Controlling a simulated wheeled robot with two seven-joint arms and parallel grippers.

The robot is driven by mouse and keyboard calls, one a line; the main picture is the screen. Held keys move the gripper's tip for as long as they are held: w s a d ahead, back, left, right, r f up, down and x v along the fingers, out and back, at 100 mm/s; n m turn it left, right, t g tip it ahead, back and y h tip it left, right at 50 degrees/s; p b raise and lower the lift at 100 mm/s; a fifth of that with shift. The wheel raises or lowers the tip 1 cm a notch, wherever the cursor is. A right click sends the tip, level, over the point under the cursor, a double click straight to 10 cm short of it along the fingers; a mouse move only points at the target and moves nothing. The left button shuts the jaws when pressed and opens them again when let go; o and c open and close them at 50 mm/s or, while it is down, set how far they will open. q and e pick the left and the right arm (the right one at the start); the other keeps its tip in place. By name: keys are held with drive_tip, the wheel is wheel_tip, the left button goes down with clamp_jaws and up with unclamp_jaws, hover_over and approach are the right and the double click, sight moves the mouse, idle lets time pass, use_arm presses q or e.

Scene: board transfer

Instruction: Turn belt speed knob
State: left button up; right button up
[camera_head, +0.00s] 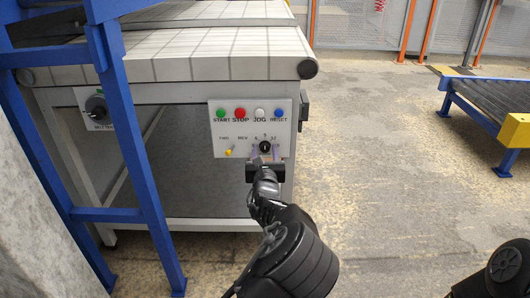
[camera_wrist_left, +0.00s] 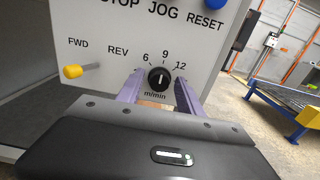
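The belt speed knob (camera_wrist_left: 159,79) is a small black dial on the control panel (camera_head: 221,148), under the marks 6, 9 and 12. In the left wrist view its white line points up, roughly toward 9. My left gripper (camera_wrist_left: 160,88) has its purple fingers on either side of the knob, with narrow gaps that look open. Whether either finger touches the knob is hard to tell. In the head view my left gripper (camera_head: 266,158) is in front of the panel, just below the knob (camera_head: 265,146). My right gripper is out of view.
The yellow FWD/REV switch (camera_wrist_left: 73,71) is left of the knob. START, STOP, JOG and RESET (camera_head: 278,113) buttons are above it. A blue frame (camera_head: 130,140) stands at the left. A roller conveyor (camera_head: 490,100) is at the right, with open floor between.

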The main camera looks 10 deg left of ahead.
use_arm(q)
clamp_jaws()
drive_tip(key=shift+n, duration=0.5)
drive_tip(key=n, duration=0.3)
drive_tip(key=shift+a, duration=0.1)
drive_tip(key=n, duration=0.5)
drive_tip(key=shift+f, duration=0.1)
drive_tip(key=n, duration=0.4)
drive_tip(key=shift+a+f+n+b, duration=0.1)
drive_tip(key=shift+n+b, duration=0.2)
drive_tip(key=n, duration=0.4)
drive_tip(key=shift+s, duration=0.1)
drive_tip(key=shift+n, duration=0.3)
